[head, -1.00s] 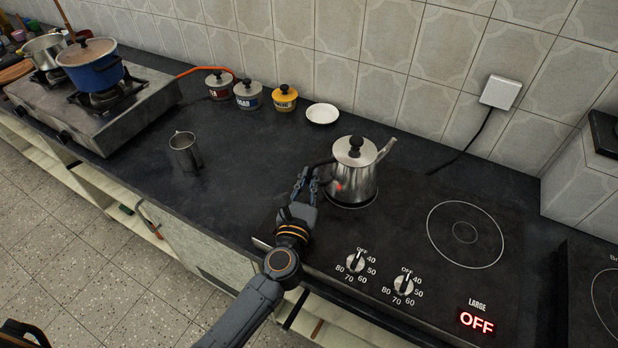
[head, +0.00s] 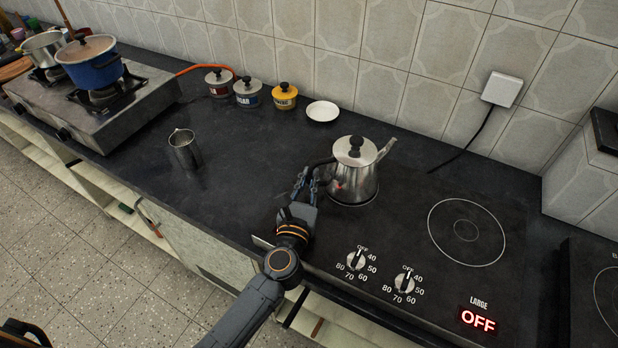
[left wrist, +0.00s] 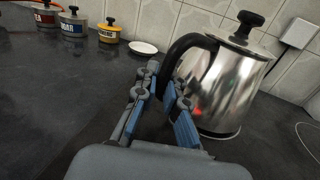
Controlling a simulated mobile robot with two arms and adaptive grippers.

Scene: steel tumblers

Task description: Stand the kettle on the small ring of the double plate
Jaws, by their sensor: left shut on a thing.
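The steel kettle (head: 354,180) with a black lid knob stands upright at the left part of the black double plate (head: 400,235), over the small ring, of which only a thin edge shows round its base. Its spout points to the back right. My left gripper (head: 312,180) is at the kettle's left side, shut on its black handle. In the left wrist view the kettle (left wrist: 222,88) is close on the right, and the black handle (left wrist: 185,48) comes down between the fingers (left wrist: 160,98). The bare large ring (head: 466,232) lies to the right. My right gripper is not in view.
A steel cup (head: 184,150) stands on the counter to the left. Several lidded jars (head: 248,94) and a white saucer (head: 322,111) are along the wall. Two knobs (head: 357,259) and a red OFF display (head: 477,319) are at the plate's front. A gas stove (head: 100,110) is at far left.

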